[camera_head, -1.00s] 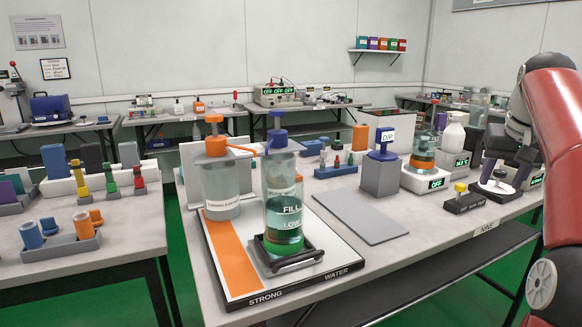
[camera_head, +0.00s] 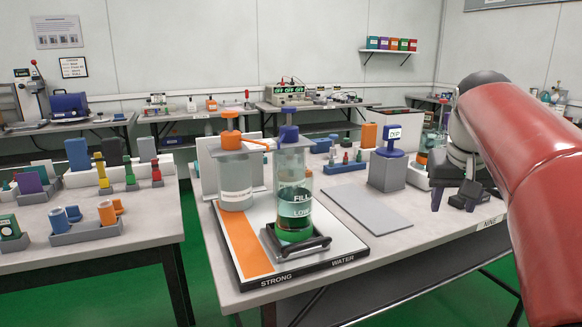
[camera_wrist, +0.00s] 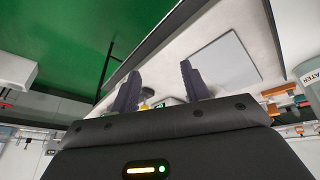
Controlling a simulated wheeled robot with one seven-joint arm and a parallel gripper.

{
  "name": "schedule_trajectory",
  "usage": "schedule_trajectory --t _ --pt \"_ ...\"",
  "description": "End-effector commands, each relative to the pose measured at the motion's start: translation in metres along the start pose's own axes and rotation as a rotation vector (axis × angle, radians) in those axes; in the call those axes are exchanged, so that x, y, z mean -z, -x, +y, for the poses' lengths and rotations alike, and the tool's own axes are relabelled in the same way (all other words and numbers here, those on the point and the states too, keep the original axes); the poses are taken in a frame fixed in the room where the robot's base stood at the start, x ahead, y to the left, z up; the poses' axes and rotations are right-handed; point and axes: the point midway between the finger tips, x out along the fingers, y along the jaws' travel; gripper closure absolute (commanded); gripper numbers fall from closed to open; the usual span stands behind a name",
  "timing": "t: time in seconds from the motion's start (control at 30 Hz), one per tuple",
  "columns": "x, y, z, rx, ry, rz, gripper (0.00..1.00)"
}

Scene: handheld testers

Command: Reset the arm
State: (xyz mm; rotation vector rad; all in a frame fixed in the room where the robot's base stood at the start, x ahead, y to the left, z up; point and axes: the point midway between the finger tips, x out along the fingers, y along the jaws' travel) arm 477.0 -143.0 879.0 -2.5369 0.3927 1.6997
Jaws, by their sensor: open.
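My red arm (camera_head: 528,140) reaches in from the right in the head view. My gripper (camera_head: 452,200) hangs over the right part of the near table, its dark fingers pointing down and left. In the wrist view my gripper (camera_wrist: 160,90) shows two separate dark fingers with nothing held between them. The fingers are open. The gripper hides part of the table's right side and some of the devices there.
Two pump bottles, orange-topped (camera_head: 235,170) and blue-topped (camera_head: 292,190), stand on the STRONG/WATER board (camera_head: 241,245). A grey plate (camera_head: 366,208) lies bare beside them. A grey block with a blue DIP handle (camera_head: 388,170) stands behind it. A left table (camera_head: 100,258) holds colored blocks.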

Motion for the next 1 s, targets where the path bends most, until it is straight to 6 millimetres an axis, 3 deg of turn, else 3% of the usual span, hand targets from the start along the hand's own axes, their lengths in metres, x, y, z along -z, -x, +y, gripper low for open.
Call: schedule_trajectory --t 0.03,0.2,0.4,0.53,0.7,1.0 --pt "-0.018 0.002 -0.017 0.001 0.025 0.007 0.54" --pt "-0.096 -0.005 -0.064 0.024 0.093 0.042 0.54" --pt "-0.198 -0.035 -0.093 0.099 0.149 0.082 0.54" --pt "-0.247 -0.057 -0.101 0.149 0.173 0.096 0.54" --pt "-0.278 -0.074 -0.105 0.185 0.185 0.103 0.54" --pt "-0.282 -0.077 -0.106 0.188 0.185 0.101 0.54"
